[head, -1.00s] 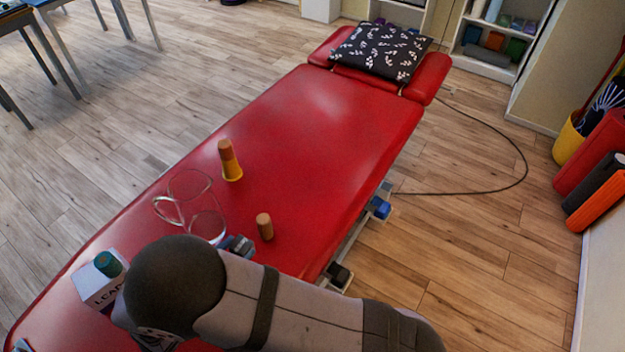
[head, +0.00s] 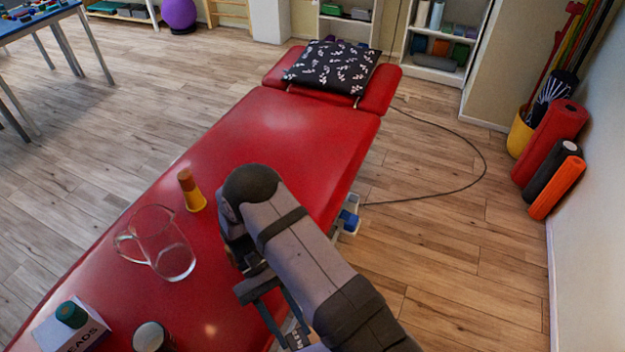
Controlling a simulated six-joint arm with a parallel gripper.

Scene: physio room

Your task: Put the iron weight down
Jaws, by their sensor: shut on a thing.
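My gripper (head: 256,287) hangs below my wrist over the near right side of the red treatment couch (head: 290,128), close to its edge.
A patterned pillow (head: 332,67) lies at the far end.

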